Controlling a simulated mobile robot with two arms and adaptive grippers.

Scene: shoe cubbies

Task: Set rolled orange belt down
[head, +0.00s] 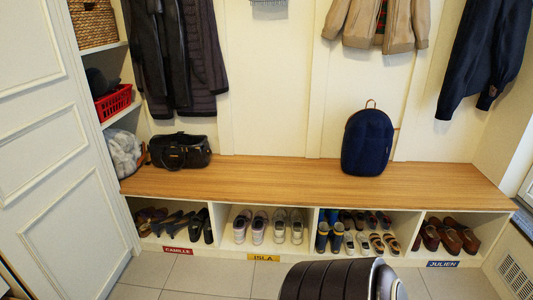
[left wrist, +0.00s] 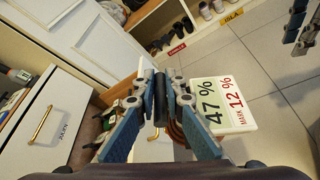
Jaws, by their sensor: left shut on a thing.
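My left gripper (left wrist: 159,82) shows in the left wrist view with its two blue-padded fingers closed around a narrow dark cylindrical thing (left wrist: 160,100). A pale piece sits at the far end, between the fingertips. Curved orange-brown strips (left wrist: 178,134) show beside and partly behind the right finger. They look like belt coils, but I cannot tell whether they are held or lie below. My right gripper (left wrist: 301,30) seems to show only in part at the upper right edge, and its opening is unclear. Neither gripper shows in the head view.
An open drawer with mixed items (left wrist: 108,118) lies below the left gripper. A white card (left wrist: 222,102) with percentages is beside it. A white drawer front (left wrist: 62,125) stands left. In the head view, a wooden bench (head: 270,180) carries a black bag (head: 181,151) and navy backpack (head: 367,143).

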